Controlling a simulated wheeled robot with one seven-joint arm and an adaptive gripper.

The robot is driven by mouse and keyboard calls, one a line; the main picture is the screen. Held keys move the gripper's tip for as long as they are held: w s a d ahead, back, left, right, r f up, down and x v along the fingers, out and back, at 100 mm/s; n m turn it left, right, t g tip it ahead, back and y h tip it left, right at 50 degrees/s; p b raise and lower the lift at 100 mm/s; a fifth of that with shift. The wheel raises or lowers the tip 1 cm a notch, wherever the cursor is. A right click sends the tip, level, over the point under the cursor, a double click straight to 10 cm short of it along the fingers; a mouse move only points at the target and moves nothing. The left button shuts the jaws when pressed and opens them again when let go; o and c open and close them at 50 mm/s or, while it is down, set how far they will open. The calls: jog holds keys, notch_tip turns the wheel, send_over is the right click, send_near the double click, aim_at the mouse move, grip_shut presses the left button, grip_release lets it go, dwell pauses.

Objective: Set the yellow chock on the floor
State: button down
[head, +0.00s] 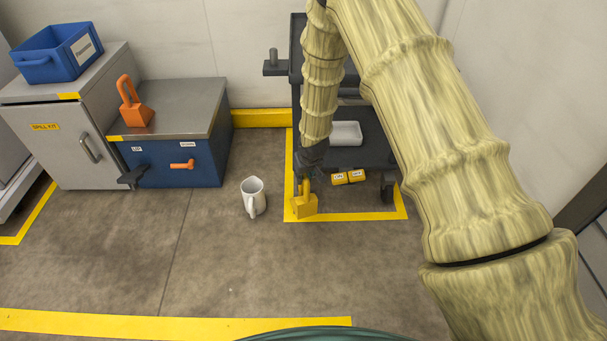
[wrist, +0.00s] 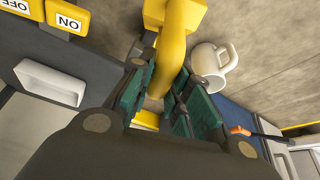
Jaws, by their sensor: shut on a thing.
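The yellow chock (head: 304,207), a block with a loop handle, is below my gripper (head: 309,170) in the head view, over the yellow floor outline at the cart's front left corner. In the wrist view, my gripper (wrist: 158,92) is shut on the handle of the chock (wrist: 176,14), with a green-padded finger on each side. The block part extends beyond the fingertips. I cannot tell whether its underside touches the floor or hangs just above it.
A dark cart (head: 370,150) with yellow ON and OFF pedals (wrist: 68,18) stands close beside the chock. An orange chock (head: 137,113) sits on the blue cabinet (head: 185,160). The front floor is clear.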

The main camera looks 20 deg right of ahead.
jog(key=shift+r+p, duration=0.1)
jog(key=shift+p, duration=0.4)
jog(key=shift+f+b, duration=0.8)
jog(key=shift+f, duration=4.3)
jog(key=c, duration=1.3)
grip_release()
jog(key=shift+o, duration=0.2)
